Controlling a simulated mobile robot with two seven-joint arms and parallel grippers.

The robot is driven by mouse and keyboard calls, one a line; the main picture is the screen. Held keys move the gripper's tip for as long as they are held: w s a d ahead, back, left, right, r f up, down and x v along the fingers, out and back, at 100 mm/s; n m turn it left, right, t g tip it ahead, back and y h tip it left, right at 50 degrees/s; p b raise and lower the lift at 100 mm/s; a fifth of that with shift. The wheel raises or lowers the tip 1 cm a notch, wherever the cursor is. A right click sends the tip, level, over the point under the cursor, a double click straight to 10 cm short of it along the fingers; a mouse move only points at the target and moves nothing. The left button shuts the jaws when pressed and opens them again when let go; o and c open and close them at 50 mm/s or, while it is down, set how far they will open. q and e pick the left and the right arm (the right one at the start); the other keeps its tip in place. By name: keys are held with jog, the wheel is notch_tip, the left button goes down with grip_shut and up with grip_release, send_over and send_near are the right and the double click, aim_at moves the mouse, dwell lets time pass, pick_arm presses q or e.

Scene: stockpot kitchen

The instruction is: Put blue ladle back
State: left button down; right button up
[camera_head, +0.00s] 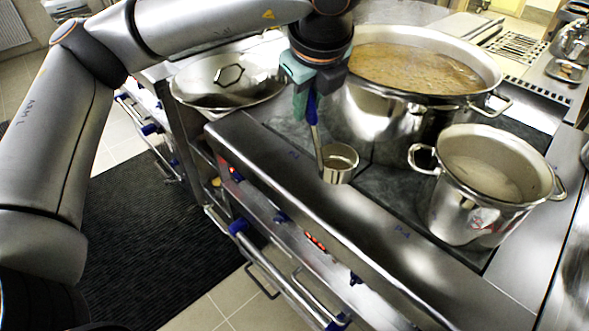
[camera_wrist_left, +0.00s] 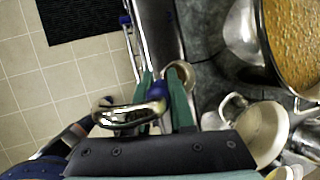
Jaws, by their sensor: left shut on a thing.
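The blue ladle (camera_head: 314,125) hangs upright from my left gripper (camera_head: 314,88), which is shut on its blue handle. Its metal bowl is low, at or just above the stove top by the front edge; I cannot tell if it touches. In the left wrist view, the blue handle of the ladle (camera_wrist_left: 158,88) lies between the teal fingers of my left gripper (camera_wrist_left: 165,88), and a shiny curved metal end sticks out toward the camera. My right gripper is not in view.
A large pot of brown soup (camera_head: 372,105) stands right behind the ladle. A smaller pot (camera_head: 455,205) with pale liquid stands to the right. A wide pan with a lid (camera_head: 210,78) is at the left. The steel stove front edge (camera_head: 290,170) runs before the ladle bowl.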

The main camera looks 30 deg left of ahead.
pick_arm(q)
jog(key=shift+a+r+n+y, duration=0.1)
jog(key=shift+r+n+y, duration=0.2)
jog(key=shift+r+n, duration=0.35)
jog(key=w+a+f, duration=0.7)
jog(key=a+f, duration=0.5)
jog(key=f, duration=0.1)
jog(key=shift+g+b, duration=0.3)
jog(key=shift+b, duration=0.1)
jog(key=shift+f, duration=0.1)
jog(key=c, duration=0.8)
grip_release()
jog(key=shift+d, duration=0.1)
